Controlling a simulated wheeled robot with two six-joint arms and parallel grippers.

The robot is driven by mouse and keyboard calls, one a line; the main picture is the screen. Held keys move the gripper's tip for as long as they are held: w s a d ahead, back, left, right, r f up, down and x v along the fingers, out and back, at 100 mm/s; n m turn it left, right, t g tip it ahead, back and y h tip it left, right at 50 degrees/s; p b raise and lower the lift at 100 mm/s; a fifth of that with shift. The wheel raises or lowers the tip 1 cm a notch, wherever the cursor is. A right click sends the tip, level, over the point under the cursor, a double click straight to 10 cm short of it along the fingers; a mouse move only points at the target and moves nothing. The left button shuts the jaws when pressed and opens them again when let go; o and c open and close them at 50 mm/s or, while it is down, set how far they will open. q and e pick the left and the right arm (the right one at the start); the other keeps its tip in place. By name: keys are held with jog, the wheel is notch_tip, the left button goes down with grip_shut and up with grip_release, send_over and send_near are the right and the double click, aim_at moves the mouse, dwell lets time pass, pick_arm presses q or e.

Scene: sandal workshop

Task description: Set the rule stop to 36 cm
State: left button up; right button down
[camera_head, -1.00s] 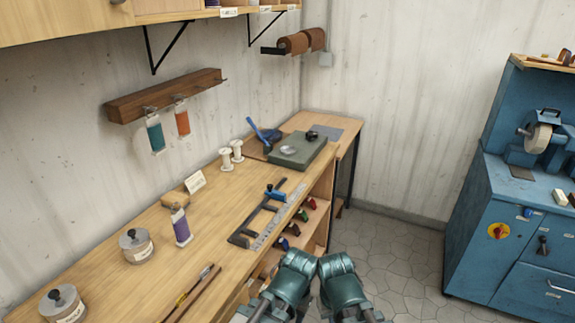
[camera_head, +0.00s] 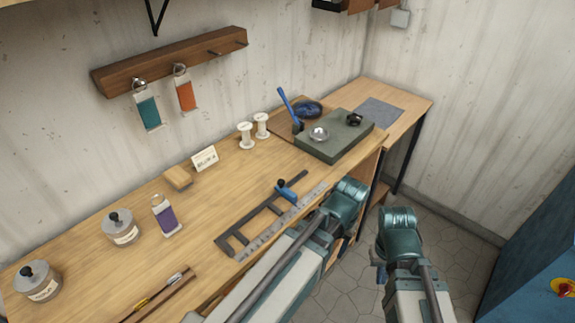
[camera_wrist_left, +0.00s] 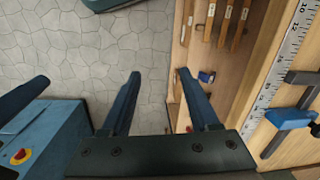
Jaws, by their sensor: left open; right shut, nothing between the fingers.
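The steel rule (camera_head: 284,223) lies along the front edge of the wooden bench beside a dark frame (camera_head: 232,244). A blue stop (camera_head: 287,194) with a black knob sits toward the far end. In the left wrist view the printed scale (camera_wrist_left: 278,72) and blue stop (camera_wrist_left: 290,118) show at the right; the stop's reading cannot be told. My left gripper (camera_wrist_left: 159,74) is open and empty, off the bench's front edge, apart from the stop. My right gripper (camera_head: 379,269) is shut and empty over the floor, right of the bench, and partly hidden by its arm.
A green slab (camera_head: 334,140) with small metal parts lies beyond the rule. Open shelves under the bench hold coloured-handled tools (camera_wrist_left: 207,76).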

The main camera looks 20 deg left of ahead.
pick_arm(q)
jog(key=w+a+r+n+p, duration=0.4)
jog(key=w+a+r+p, duration=0.5)
jog(key=a+r, duration=0.15)
notch_tip(320, 180, up, 8)
jog(key=n+h+p, duration=0.1)
jog(key=n+p, duration=0.2)
jog(key=p, duration=0.4)
send_over(281, 181)
jog(key=shift+r, duration=0.1)
pick_arm(e)
notch_tip(281, 181, up, 19)
jog(key=shift+f, duration=0.15)
pick_arm(q)
notch_tip(281, 181, down, 14)
jog(key=b, duration=1.3)
jog(key=shift+b, duration=0.3)
jog(key=shift+r, duration=0.1)
pick_arm(e)
notch_tip(281, 181, down, 14)
pick_arm(q)
jog(key=shift+c, duration=0.2)
pick_arm(e)
jog(key=shift+r, duration=0.2)
pick_arm(q)
grip_shut()
